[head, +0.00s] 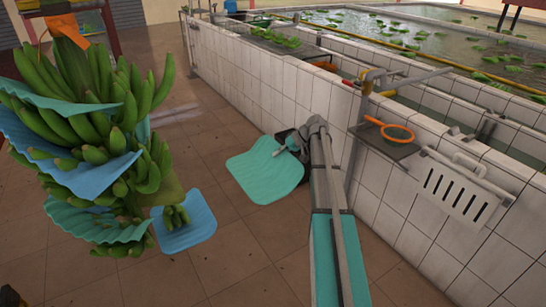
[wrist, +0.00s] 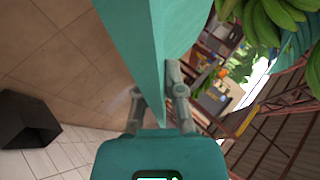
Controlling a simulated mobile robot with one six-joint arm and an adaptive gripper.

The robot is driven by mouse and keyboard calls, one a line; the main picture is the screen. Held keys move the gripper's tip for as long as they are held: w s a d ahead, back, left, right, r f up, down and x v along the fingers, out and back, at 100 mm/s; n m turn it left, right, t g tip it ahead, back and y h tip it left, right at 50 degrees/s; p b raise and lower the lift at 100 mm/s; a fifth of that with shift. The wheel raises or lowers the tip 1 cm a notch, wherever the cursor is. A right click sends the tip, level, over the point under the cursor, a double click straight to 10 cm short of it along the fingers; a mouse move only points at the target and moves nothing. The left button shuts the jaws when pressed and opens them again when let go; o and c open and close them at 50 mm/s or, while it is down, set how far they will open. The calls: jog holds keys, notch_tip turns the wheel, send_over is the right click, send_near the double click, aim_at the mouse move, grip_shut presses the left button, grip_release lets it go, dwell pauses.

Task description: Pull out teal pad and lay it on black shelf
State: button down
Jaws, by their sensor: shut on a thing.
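A teal pad (head: 262,172), wavy and wide, is held out in the air in front of the tiled wall, clear of the banana bunch (head: 90,130). My gripper (head: 293,146) is shut on its right edge. In the wrist view the pad (wrist: 135,40) stands edge-on between the fingers of my gripper (wrist: 158,92). A dark shelf (head: 376,137) on the wall, right of my arm, carries an orange hoop. Another black object (head: 283,134), partly hidden behind my gripper, sits low by the wall; I cannot tell which is the black shelf.
Blue pads (head: 85,172) remain between the green banana tiers, and one blue pad (head: 187,222) is low beside the bunch. A white slotted panel (head: 460,190) hangs on the wall. A black box-like thing (wrist: 25,120) shows in the wrist view. Tiled floor (head: 220,120) is open.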

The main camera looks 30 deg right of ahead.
jog(key=w+d, duration=0.1)
jog(key=d, duration=1)
jog(key=shift+d, duration=0.15)
dwell(0.4)
jog(key=shift+r, duration=0.15)
jog(key=shift+r+p, duration=1.15)
jog(key=shift+p, duration=0.15)
jog(key=s+d+f+m+t+h+b, duration=0.1)
jog(key=s+d+m+h, duration=0.2)
jog(key=s+m, duration=0.3)
jog(key=s+d+m+t+h+b, duration=0.1)
jog(key=s+d+m+t+h, duration=0.1)
jog(key=s+m+h, duration=0.3)
jog(key=s+d+f+m+t+h, duration=0.1)
jog(key=s+d+m+h, duration=0.4)
jog(key=s, duration=0.6)
jog(key=shift+s+f+m+t+b, duration=0.3)
jog(key=shift+s+m+t+b, duration=0.1)
jog(key=shift+m, duration=0.7)
jog(key=shift+w, duration=0.15)
